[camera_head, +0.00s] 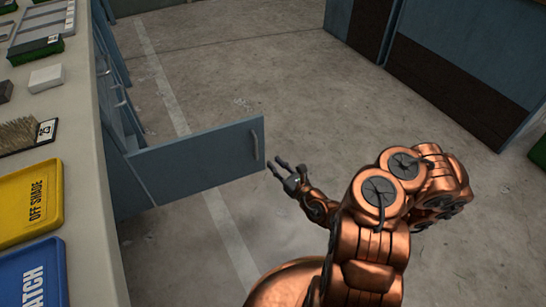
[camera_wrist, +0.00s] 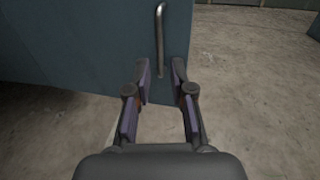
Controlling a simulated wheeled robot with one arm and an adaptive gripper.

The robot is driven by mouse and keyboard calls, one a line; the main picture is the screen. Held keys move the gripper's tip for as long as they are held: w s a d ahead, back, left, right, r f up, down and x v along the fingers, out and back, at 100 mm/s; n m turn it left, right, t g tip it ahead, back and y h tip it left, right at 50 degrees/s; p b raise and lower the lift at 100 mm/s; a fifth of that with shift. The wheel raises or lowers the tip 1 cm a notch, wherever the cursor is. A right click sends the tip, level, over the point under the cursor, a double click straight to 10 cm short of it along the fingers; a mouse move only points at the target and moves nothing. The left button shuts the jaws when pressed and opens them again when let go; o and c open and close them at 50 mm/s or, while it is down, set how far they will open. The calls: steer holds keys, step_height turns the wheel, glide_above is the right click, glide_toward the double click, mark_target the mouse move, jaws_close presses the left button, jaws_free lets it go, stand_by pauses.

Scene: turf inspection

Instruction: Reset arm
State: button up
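My copper arm (camera_head: 370,230) reaches left across the floor in the head view. My gripper (camera_head: 280,168) is at its end, just right of an opened blue-grey drawer or door panel (camera_head: 195,160). The panel has a metal handle (camera_head: 257,144) near its right edge. In the wrist view my gripper (camera_wrist: 159,75) has its two fingers spread apart with nothing between them. The handle (camera_wrist: 160,40) stands upright beyond the fingertips, a small gap away. Nothing is held.
A long counter (camera_head: 95,200) runs down the left side, bearing a yellow tray (camera_head: 30,203), a blue tray (camera_head: 33,278), a bristly sample (camera_head: 20,135) and small blocks. Blue-and-brown cabinets (camera_head: 460,60) stand at the upper right. The concrete floor (camera_head: 270,70) between is clear.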

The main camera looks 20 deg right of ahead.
steer(key=s+a+r+n+g+y+p, duration=0.15)
steer(key=a+r+n+y+p, duration=0.35)
steer(key=r, duration=0.7)
steer(key=a+r+n+g+y+p, duration=0.2)
steer(key=a+r+n+y, duration=0.5)
steer(key=r, duration=0.5)
steer(key=s+a+r+n+g+y+p, duration=0.1)
steer(key=s+a+r+n+g+p, duration=0.8)
steer(key=s+a+r+n+g, duration=0.5)
steer(key=s+d+r+n+g+h+p, duration=0.3)
steer(key=s+r+h+p, duration=0.1)
steer(key=s, duration=0.3)
steer(key=s+d+r+n+g+h+p, duration=0.2)
steer(key=s+r+n+g+h+p, duration=0.1)
steer(key=s+r+h+p, duration=0.3)
steer(key=s+d+r+t+h+p, duration=0.2)
steer(key=d+r+h+p, duration=0.2)
steer(key=d, duration=0.3)
steer(key=s+d+r+t+h+p, duration=0.2)
steer(key=s+d+r+h+p, duration=0.1)
steer(key=d+r, duration=0.3)
steer(key=shift+s+d+r+n+h+p, duration=0.15)
steer(key=shift+s+d+n+h+p, duration=0.25)
steer(key=shift+d, duration=0.75)
